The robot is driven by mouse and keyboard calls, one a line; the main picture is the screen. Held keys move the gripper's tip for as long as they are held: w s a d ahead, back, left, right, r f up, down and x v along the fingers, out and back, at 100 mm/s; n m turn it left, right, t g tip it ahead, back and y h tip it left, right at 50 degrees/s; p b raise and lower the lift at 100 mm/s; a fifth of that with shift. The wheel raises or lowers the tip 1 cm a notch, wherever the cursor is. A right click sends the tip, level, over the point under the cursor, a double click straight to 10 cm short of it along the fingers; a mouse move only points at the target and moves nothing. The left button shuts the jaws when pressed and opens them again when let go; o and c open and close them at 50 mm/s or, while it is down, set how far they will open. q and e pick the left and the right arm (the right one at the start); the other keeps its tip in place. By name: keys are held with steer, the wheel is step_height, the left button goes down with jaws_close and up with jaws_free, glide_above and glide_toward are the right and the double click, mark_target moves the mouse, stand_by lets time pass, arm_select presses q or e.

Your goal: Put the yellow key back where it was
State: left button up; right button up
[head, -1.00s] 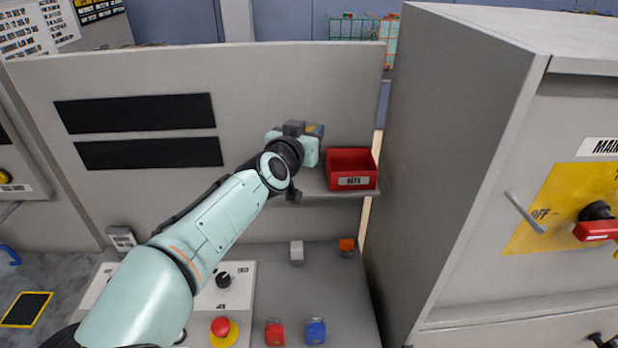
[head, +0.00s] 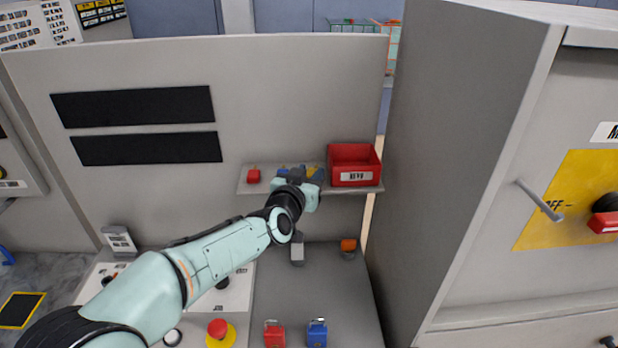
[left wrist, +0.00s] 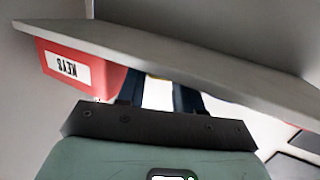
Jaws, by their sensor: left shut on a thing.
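My left gripper (head: 301,172) is at the shelf (head: 330,190) on the grey panel, just left of the red KEYS bin (head: 353,178). It is shut on the yellow key, which is mostly hidden by the gripper in the head view. In the left wrist view a small yellow bit of the key (left wrist: 154,76) shows between the two dark fingers, by the shelf edge (left wrist: 215,80). The bin (left wrist: 95,75) is at the left there. Whether the key touches the shelf cannot be told. My right gripper is not in view.
A red key (head: 253,176) lies on the shelf's left end; a blue thing (head: 283,170) is close left of my gripper. A grey cabinet (head: 460,150) rises at right.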

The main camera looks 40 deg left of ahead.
arm_select(q)
steer(key=shift+w, duration=0.3)
steer(key=o, duration=0.6)
steer(key=shift+w+f, duration=0.1)
steer(key=shift+f, duration=0.05)
steer(key=shift+o, duration=0.6)
steer(key=shift+s, duration=0.25)
steer(key=shift+r, duration=0.35)
steer(key=b+v, duration=0.2)
steer(key=v, duration=1)
steer(key=shift+b, duration=0.4)
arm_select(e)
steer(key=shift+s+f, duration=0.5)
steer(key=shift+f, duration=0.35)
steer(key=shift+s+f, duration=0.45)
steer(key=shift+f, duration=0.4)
arm_select(q)
steer(key=shift+w+f, duration=0.1)
